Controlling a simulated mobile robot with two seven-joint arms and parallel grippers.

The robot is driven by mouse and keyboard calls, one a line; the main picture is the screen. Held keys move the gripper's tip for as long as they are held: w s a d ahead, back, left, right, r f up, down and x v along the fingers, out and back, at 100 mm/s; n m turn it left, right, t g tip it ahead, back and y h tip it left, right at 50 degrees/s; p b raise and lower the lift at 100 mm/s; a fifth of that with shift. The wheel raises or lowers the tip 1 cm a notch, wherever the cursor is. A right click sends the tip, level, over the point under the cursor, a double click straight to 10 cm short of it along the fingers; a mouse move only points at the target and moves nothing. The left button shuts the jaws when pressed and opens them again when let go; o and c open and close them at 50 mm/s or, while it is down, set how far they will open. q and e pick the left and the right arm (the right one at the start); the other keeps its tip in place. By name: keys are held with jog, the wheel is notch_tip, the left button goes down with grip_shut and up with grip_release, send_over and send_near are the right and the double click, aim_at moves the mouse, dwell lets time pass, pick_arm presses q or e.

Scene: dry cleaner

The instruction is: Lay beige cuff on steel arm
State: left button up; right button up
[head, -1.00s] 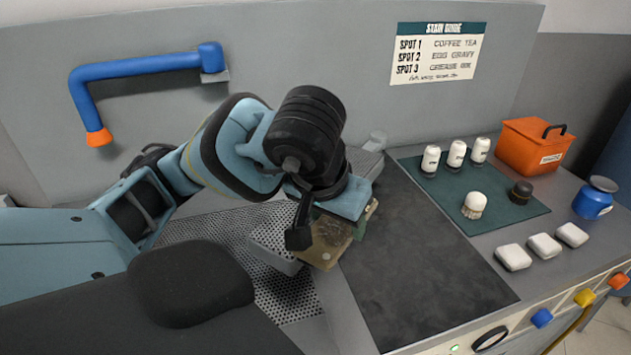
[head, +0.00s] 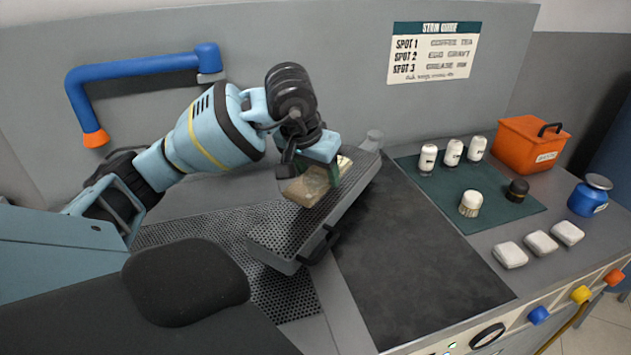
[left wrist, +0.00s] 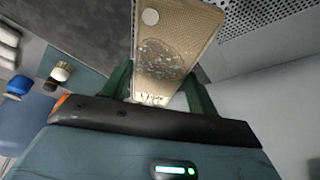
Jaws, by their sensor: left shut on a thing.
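The beige cuff (head: 303,188) is in my left gripper (head: 325,176), which is shut on it. In the left wrist view the cuff (left wrist: 172,62) shows a dark, speckled stain and a round white button, between the green fingers. The steel arm (head: 283,232) is a slanting, perforated grey bar with a black handle on its near side. In the head view the cuff overlaps the upper middle of the steel arm. It seems held over it; whether they touch I cannot tell. My right gripper is not in view.
A dark flat pad (head: 410,260) lies right of the steel arm. A green mat (head: 500,212) holds white bottles and brushes. White blocks (head: 541,243), an orange box (head: 528,145) and a blue pot (head: 587,200) stand farther right. A blue pipe (head: 140,68) juts from the back panel.

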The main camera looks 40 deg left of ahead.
aim_at(314, 176)
pick_arm(q)
jog(key=shift+w+a, duration=0.25)
jog(key=shift+a, duration=0.1)
jog(key=shift+f, duration=1.8)
jog(key=shift+f, duration=0.2)
jog(key=o, duration=1)
jog(key=shift+c, duration=0.2)
jog(key=shift+r, duration=0.1)
jog(key=shift+r, duration=0.3)
jog(key=p+v, duration=0.1)
jog(key=v, duration=1)
jog(key=shift+s+r, duration=0.2)
jog(key=shift+r, duration=0.05)
